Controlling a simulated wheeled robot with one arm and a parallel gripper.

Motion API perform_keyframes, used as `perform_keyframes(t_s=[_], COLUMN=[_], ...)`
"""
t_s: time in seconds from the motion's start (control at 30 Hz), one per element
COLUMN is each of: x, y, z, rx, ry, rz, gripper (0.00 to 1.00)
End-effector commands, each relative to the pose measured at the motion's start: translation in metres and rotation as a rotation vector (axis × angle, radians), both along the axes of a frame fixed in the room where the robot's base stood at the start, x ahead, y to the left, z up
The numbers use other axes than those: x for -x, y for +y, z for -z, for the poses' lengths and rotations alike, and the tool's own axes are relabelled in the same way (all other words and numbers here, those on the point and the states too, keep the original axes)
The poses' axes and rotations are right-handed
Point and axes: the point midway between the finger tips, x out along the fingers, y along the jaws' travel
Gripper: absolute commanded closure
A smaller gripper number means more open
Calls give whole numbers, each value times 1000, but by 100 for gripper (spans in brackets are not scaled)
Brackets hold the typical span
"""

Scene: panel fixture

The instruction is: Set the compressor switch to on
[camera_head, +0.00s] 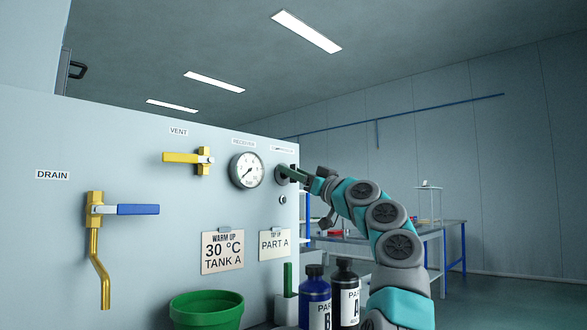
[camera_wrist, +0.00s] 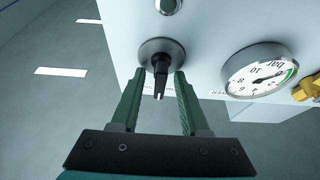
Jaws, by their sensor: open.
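The compressor switch (camera_head: 282,171) sits near the right edge of the pale panel, under a small blurred label (camera_head: 283,149). In the wrist view it is a dark knob (camera_wrist: 162,66) on a round grey base. My gripper (camera_head: 299,175) is at the switch and partly hides it in the head view. In the wrist view my gripper (camera_wrist: 159,76) is open, with one green finger on each side of the knob. I see gaps beside the knob, so the fingers do not appear closed on it. I cannot tell its on or off setting.
A pressure gauge (camera_head: 246,171) is left of the switch, and a small round fitting (camera_head: 283,199) is below it. Yellow vent (camera_head: 182,158) and blue-handled drain (camera_head: 130,210) valves are farther left. A green bucket (camera_head: 206,309) and bottles (camera_head: 315,297) stand below.

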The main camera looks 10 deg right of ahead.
Motion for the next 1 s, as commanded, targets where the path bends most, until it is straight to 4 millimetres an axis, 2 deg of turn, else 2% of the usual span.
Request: perform_keyframes(t_s=[0.2,0.6,1.0], x=[0,0,0], y=[0,0,0], z=[0,0,0], rx=[0,-1,-1], ry=[0,1,1], rz=[0,0,-1], gripper=[55,100,100])
